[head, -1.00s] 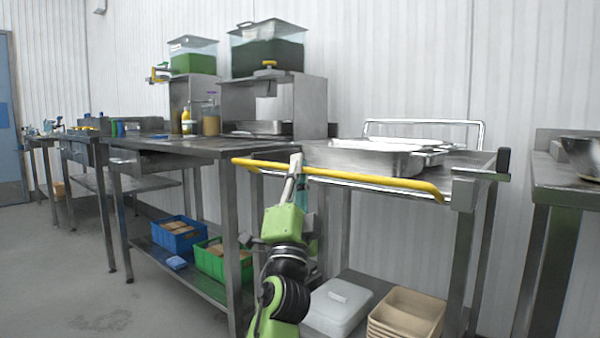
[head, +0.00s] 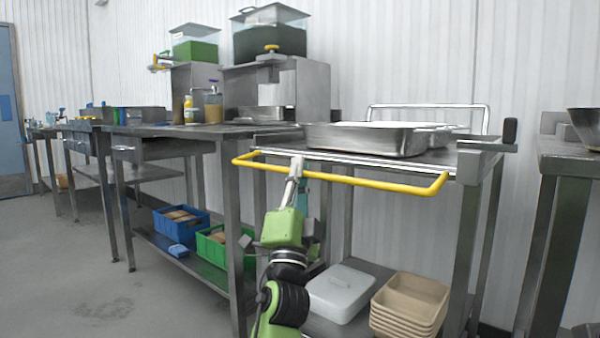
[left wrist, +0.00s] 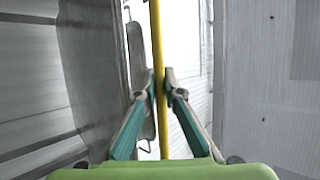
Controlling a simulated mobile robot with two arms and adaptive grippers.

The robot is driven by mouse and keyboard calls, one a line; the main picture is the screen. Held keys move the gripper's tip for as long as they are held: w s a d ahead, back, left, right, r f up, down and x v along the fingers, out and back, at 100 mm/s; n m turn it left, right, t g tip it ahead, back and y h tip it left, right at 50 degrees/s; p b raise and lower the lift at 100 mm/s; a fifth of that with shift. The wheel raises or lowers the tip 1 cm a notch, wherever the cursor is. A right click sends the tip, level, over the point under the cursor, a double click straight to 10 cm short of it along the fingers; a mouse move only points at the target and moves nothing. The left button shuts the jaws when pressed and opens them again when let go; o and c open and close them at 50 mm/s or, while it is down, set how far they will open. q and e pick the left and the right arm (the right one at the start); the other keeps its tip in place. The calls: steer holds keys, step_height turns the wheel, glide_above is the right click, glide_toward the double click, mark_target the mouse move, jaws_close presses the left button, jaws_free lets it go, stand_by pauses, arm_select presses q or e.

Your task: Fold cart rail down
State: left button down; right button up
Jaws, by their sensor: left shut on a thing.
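The yellow cart rail (head: 375,184) runs along the near side of the steel cart (head: 466,225). It hangs a little below the edge of the cart's top, its bent ends reaching up to the cart. My left gripper (head: 297,168) is at the rail, left of its middle, with the arm coming up from below. In the left wrist view, the two fingers (left wrist: 160,79) are closed in on either side of the yellow rail (left wrist: 158,30). The fingertip contact is small in the head view. My right gripper is not in view.
A steel tray (head: 365,143) sits on the cart's top. A grey lidded box (head: 340,290) and stacked beige trays (head: 412,296) are on its lower shelf. Steel tables stand close on both sides, with a blue bin (head: 181,228) below left. Floor (head: 90,270) at left is clear.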

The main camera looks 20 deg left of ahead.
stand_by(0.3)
arm_select(q)
steer(key=c, duration=2.1)
jaws_free()
steer(key=shift+s+a, duration=0.1)
steer(key=shift+s, duration=0.05)
steer(key=shift+c, duration=0.2)
steer(key=s+d+f, duration=0.1)
steer(key=s, duration=0.6)
steer(key=s+d+f, duration=0.2)
steer(key=s, duration=0.6)
steer(key=shift+d+f, duration=0.15)
steer(key=shift+f, duration=0.05)
steer(key=shift+s, duration=0.1)
